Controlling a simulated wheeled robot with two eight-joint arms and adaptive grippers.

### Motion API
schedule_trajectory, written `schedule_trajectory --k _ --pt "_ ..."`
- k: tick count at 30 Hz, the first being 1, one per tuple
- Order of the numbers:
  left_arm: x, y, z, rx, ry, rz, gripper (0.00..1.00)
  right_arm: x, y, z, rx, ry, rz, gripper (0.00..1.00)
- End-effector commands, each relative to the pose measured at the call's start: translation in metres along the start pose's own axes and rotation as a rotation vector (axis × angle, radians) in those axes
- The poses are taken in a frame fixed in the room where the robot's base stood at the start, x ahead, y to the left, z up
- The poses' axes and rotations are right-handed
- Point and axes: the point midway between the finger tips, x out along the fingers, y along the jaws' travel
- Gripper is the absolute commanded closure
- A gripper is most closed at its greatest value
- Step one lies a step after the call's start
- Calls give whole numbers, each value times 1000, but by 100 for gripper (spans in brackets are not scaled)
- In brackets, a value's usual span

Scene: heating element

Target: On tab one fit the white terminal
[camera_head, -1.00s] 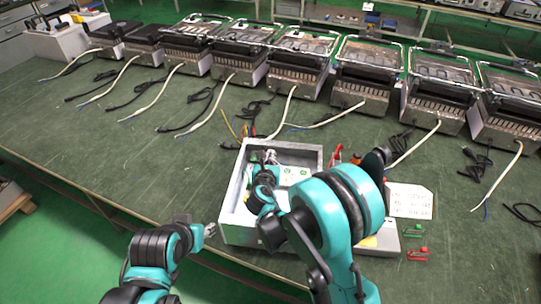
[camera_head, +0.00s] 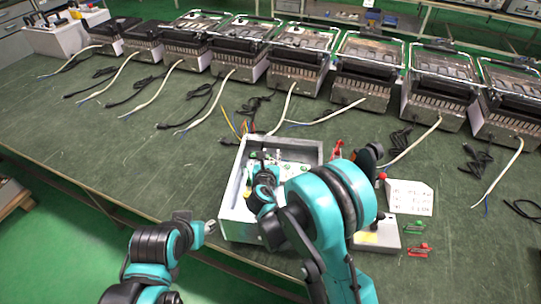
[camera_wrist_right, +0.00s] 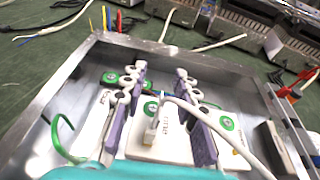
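My right gripper (camera_wrist_right: 163,110) points down into the grey metal box (camera_wrist_right: 277,98), its two purple-grey fingers apart. Between them, without clear contact, is a small white terminal (camera_wrist_right: 155,124) on a white wire (camera_wrist_right: 235,140) that curves off to the lower right. Below lie white labelled plates with green round marks (camera_wrist_right: 228,123); which is tab one I cannot tell. In the head view the right gripper (camera_head: 265,177) is inside the box's left part, and my arm hides much of the box (camera_head: 232,222). My left gripper (camera_head: 196,221) is open and empty, left of the box.
A green wire (camera_wrist_right: 62,140) loops at the box's left. A control box (camera_head: 375,237), a white sign (camera_head: 410,197) and green and red clips (camera_head: 417,249) lie to the right. Several heaters (camera_head: 297,72) with cords line the back. The table's left (camera_head: 120,170) is clear.

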Motion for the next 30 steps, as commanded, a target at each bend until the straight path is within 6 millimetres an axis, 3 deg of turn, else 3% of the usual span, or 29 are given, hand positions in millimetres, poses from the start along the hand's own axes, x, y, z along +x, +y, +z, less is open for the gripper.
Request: schedule_trajectory --k 7,10,21,30 --pt "0 0 0 0 0 0 60 -2 0 0 0 0 0 71" --pt "0 0 0 0 0 0 60 -12 1 0 -1 0 2 71" --pt "0 0 0 0 0 0 60 -88 1 0 -1 0 4 71" --pt "0 0 0 0 0 0 60 -119 0 0 0 0 0 71"
